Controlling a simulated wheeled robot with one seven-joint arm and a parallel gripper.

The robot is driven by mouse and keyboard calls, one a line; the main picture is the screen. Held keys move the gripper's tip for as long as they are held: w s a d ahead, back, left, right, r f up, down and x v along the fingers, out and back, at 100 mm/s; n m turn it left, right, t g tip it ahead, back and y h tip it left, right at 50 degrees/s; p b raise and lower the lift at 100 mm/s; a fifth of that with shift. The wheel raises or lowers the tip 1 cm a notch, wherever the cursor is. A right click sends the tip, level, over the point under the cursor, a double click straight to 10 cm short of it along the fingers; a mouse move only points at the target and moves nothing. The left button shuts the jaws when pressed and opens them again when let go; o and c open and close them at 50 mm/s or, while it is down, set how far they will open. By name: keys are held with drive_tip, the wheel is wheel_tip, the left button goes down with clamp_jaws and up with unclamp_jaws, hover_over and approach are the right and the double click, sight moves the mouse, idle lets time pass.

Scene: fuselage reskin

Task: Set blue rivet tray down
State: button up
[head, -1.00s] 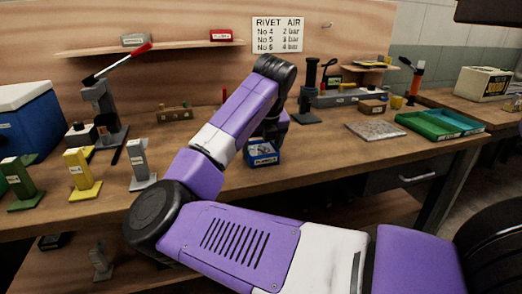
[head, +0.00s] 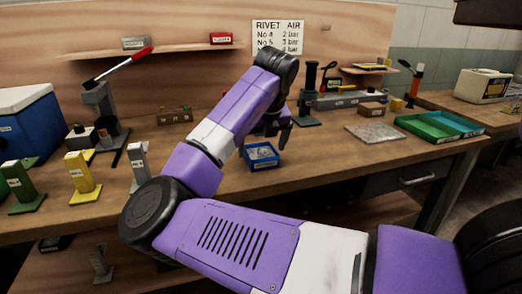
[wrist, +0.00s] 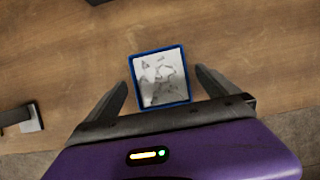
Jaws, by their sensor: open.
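The blue rivet tray (head: 262,157) sits on the wooden bench near its front edge, with a label on its front wall and grey contents inside. In the wrist view the tray (wrist: 160,104) lies flat on the wood, ahead of and between my fingertips. My gripper (wrist: 169,84) is open, with a finger on either side of the tray and gaps between the fingers and its walls. In the head view my gripper (head: 278,132) is partly hidden by my forearm and stands behind and above the tray.
Grey (head: 139,165), yellow (head: 80,176) and green (head: 20,184) stands line the bench's left side. A lever tool (head: 104,108) stands behind them. A speckled plate (head: 374,132) and green trays (head: 424,127) lie to the right. Bench around the blue tray is clear.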

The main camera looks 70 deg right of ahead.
drive_tip(key=p+v, duration=0.1)
drive_tip(key=v, duration=0.8)
drive_tip(key=shift+r, duration=0.3)
drive_tip(key=shift+s+a, duration=0.1)
drive_tip(key=shift+s, duration=0.05)
